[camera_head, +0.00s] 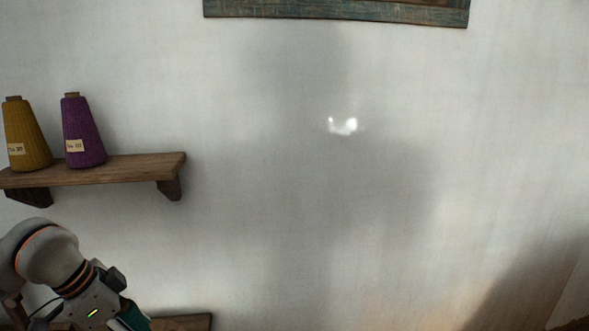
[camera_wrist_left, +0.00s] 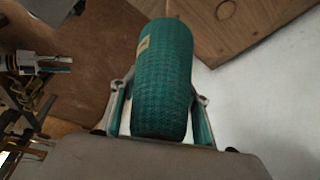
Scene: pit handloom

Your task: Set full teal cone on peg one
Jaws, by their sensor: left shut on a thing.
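The teal cone (camera_wrist_left: 163,75) fills the middle of the left wrist view, with a pale label on its left side. My left gripper (camera_wrist_left: 160,108) is shut on it, one finger on each side. In the head view the left gripper (camera_head: 122,312) is at the bottom left, below the wall shelf, with a bit of teal showing at its tip. A thin wooden rod (camera_wrist_left: 173,8) shows just beyond the cone; I cannot tell whether it is a peg or whether it touches the cone. My right gripper cannot be made out.
A wall shelf (camera_head: 120,171) holds a mustard cone (camera_head: 27,138) and a purple cone (camera_head: 83,134). A lower wooden board (camera_head: 190,321) shows at the bottom edge; a wooden surface (camera_wrist_left: 240,25) is beyond the cone. Metal and wooden parts crowd the wrist view's left. The wall to the right is bare.

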